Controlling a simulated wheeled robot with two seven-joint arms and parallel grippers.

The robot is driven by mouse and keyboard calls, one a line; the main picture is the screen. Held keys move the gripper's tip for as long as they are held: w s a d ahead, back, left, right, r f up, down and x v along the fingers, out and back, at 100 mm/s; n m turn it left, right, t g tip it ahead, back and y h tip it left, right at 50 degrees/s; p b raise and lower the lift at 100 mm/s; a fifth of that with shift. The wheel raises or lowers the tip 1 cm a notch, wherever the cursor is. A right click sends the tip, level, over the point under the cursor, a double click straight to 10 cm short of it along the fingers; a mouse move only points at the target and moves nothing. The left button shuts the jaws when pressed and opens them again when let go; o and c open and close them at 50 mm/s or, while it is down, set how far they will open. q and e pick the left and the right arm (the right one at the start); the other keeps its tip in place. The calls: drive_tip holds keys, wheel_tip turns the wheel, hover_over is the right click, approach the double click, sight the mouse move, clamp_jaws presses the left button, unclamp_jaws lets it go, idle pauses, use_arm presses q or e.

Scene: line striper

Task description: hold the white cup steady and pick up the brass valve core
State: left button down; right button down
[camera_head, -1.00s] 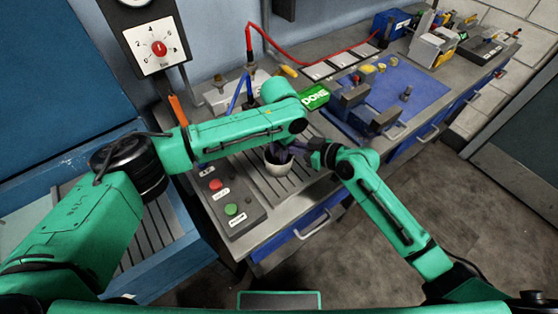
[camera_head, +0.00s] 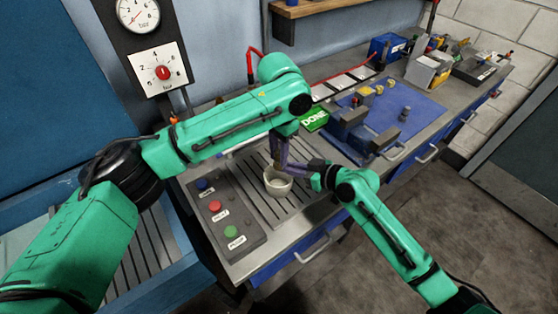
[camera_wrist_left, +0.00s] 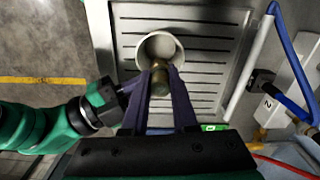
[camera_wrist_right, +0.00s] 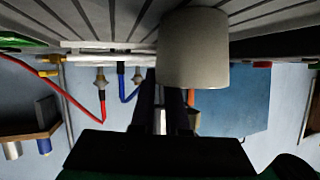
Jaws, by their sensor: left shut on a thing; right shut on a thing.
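The white cup (camera_head: 277,184) stands upright on the ribbed metal drain surface; it also shows in the left wrist view (camera_wrist_left: 146,49) and the right wrist view (camera_wrist_right: 193,50). My right gripper (camera_head: 300,168) reaches it from the right and is shut on its wall. My left gripper (camera_head: 279,166) points down over the cup. In the left wrist view its dark fingers are shut on the brass valve core (camera_wrist_left: 160,78), which overlaps the cup's near rim in that picture. The core is hidden in the head view. Whether it is fully clear of the rim I cannot tell.
A panel with blue, red and green buttons (camera_head: 243,243) lies left of the cup. A green DONE sign (camera_head: 314,119) and a blue mat (camera_head: 425,112) with a vise are to the right. Blue and white tubes (camera_wrist_left: 247,65) stand near my left gripper.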

drive_tip(key=c, duration=0.8)
unclamp_jaws()
drive_tip(key=shift+c, duration=0.2)
use_arm(q)
drive_tip(key=shift+d, duration=0.1)
use_arm(e)
drive_tip(key=v, duration=1.2)
use_arm(q)
drive_tip(key=shift+f, duration=0.15)
use_arm(e)
drive_tip(key=shift+a+f, duration=0.1)
